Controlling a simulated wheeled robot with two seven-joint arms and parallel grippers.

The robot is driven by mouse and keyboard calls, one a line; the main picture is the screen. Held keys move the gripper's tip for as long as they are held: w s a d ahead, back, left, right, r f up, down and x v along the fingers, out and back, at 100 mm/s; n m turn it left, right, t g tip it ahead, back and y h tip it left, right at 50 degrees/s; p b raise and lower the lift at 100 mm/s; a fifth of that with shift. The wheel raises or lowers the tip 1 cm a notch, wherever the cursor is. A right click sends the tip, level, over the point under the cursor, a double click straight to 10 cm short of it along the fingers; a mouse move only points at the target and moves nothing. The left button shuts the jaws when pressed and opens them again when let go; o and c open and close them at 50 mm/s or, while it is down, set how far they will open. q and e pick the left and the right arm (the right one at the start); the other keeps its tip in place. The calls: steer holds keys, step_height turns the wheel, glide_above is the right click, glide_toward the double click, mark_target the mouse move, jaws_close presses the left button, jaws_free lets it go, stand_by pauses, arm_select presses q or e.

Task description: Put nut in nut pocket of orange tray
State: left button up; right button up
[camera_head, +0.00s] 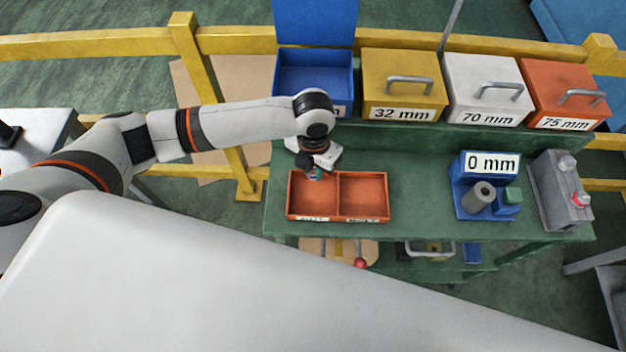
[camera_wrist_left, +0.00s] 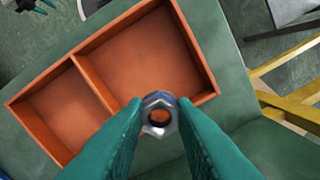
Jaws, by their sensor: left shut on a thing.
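My left gripper (camera_head: 314,174) points down over the left compartment of the orange tray (camera_head: 365,190). In the left wrist view its two teal fingers (camera_wrist_left: 160,125) are shut on a silver hexagonal nut (camera_wrist_left: 160,97), with the hole facing the camera. The nut is above the tray, near the edge of the larger-looking compartment (camera_wrist_left: 150,55). Both tray compartments look empty. The small labels on the tray's front are too small to read. A dark and teal piece at the top left corner of the wrist view may be my right gripper (camera_wrist_left: 32,6), cut by the edge.
The tray lies on a green workbench (camera_head: 420,180). A blue fixture marked 0 mm (camera_head: 490,163) and a grey box (camera_head: 562,190) stand to its right. A blue open bin (camera_head: 312,72) and yellow, white and orange lidded boxes line the back. A yellow railing runs behind.

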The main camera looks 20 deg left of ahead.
mark_target(313, 186)
arm_select(q)
steer(key=shift+f, duration=0.9)
step_height(313, 186, down, 3)
steer(key=shift+f+p, duration=0.15)
steer(key=shift+p, duration=0.3)
steer(key=shift+f, duration=0.2)
arm_select(e)
steer(key=shift+a+r, duration=0.45)
steer(key=shift+r, duration=0.05)
steer(key=shift+d, duration=0.1)
arm_select(q)
steer(key=shift+f, duration=0.2)
steer(key=o, duration=1)
steer(key=shift+r, duration=0.1)
arm_select(e)
steer(key=shift+d, duration=0.2)
